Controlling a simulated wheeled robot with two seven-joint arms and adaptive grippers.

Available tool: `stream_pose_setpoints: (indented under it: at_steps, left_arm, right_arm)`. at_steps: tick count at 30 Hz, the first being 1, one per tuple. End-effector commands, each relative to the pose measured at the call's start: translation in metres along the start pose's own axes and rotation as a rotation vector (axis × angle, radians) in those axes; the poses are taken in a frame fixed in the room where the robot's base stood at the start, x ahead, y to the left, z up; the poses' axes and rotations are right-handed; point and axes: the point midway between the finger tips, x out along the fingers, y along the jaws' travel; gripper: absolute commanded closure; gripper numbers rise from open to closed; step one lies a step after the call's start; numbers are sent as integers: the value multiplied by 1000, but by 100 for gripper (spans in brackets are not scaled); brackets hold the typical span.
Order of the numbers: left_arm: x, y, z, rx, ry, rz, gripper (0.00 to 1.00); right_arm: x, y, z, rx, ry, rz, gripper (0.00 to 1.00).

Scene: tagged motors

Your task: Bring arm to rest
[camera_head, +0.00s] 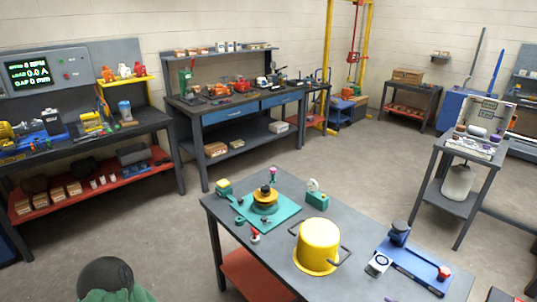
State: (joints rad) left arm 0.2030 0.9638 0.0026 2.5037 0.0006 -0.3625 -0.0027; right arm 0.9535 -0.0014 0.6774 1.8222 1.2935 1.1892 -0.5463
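Neither of my grippers shows in the head view, so I cannot see whether they are open or what they may hold. The near workbench (222,211) carries a teal plate (283,217) with a yellow and dark round part (265,196) on it. A yellow cylinder (317,247) with dark handles stands upright to its right. A blue tray (437,270) lies at the right of this bench, with a dark blue and grey part (399,231) at its back and a red part (444,272) at its right.
A bench with a display panel (44,71) stands at the left. A drawer bench (232,114) is at the back wall, and a yellow frame (328,66) rises beside it. A small stand (435,180) is at the right. The floor (120,225) at left is largely clear.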

Motion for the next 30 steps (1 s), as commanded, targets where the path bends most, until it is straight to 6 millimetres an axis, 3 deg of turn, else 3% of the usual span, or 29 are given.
stream_pose_setpoints:
  at_steps: [8, 14, 17, 23, 27, 30]
  left_arm:
    - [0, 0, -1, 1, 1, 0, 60]
    - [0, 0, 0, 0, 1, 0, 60]
    - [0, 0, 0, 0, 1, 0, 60]
    - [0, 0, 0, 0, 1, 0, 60]
    - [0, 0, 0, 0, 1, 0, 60]
    - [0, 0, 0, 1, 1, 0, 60]
  right_arm:
    - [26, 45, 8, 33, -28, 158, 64]
    - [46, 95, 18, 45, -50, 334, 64]
    - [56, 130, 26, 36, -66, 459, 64]
    - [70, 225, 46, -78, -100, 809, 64]
    - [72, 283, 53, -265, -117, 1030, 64]
    - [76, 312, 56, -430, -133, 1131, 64]
